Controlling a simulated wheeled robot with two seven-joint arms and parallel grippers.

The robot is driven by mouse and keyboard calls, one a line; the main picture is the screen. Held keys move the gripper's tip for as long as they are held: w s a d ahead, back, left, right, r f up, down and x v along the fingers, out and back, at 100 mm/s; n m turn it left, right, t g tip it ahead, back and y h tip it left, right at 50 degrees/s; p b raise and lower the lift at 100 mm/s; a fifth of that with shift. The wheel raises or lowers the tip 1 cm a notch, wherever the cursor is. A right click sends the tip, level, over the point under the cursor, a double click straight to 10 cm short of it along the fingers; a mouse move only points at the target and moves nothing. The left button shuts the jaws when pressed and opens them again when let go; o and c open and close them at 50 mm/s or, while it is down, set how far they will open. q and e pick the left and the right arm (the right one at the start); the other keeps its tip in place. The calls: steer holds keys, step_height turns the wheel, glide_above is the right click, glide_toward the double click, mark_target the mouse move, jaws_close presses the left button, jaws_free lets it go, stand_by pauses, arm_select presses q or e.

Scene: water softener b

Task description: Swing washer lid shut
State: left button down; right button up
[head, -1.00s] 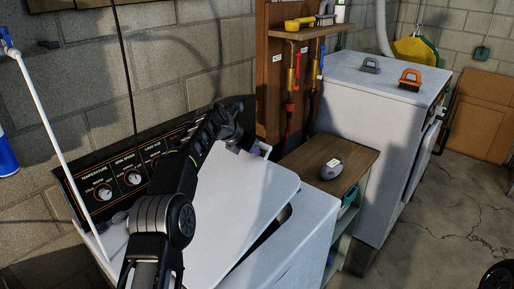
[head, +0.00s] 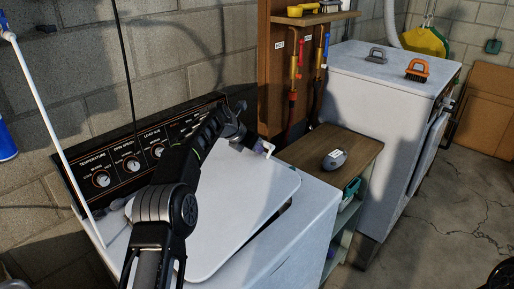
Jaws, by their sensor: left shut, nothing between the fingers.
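The washer lid (head: 235,205) is a white panel lying low over the top of the white washer (head: 310,210). It looks nearly level, with a thin dark gap under its right edge near the front corner. I cannot tell whether it is fully seated. My left arm reaches across the lid from the bottom of the view. My left gripper (head: 260,146) is at the lid's far side, near the right end of the control panel, shut and empty. Whether it touches the lid is unclear. My right gripper is not in view.
The black control panel (head: 140,158) with dials stands behind the lid. A white pole (head: 50,125) leans at the left. A wooden-topped shelf (head: 350,150) holding a grey device stands right of the washer, before a white appliance (head: 385,80) with brushes on top.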

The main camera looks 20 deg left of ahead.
mark_target(253, 160)
arm_select(q)
steer(key=shift+w+d+f+b, duration=0.1)
steer(key=shift+w+f+b, duration=0.1)
steer(key=shift+f, duration=1.6)
steer(key=shift+w+d+f+b, duration=0.1)
steer(key=shift+w+f+b, duration=0.1)
steer(key=shift+f, duration=1.55)
steer(key=c, duration=1.7)
jaws_free()
steer(key=shift+r, duration=0.15)
steer(key=shift+r, duration=0.1)
steer(key=shift+s+a+r+b, duration=0.25)
steer(key=shift+s+r+b, duration=0.05)
steer(key=shift+r, duration=0.15)
steer(key=b+v, duration=0.1)
steer(key=v, duration=0.5)
steer(key=shift+s, duration=0.25)
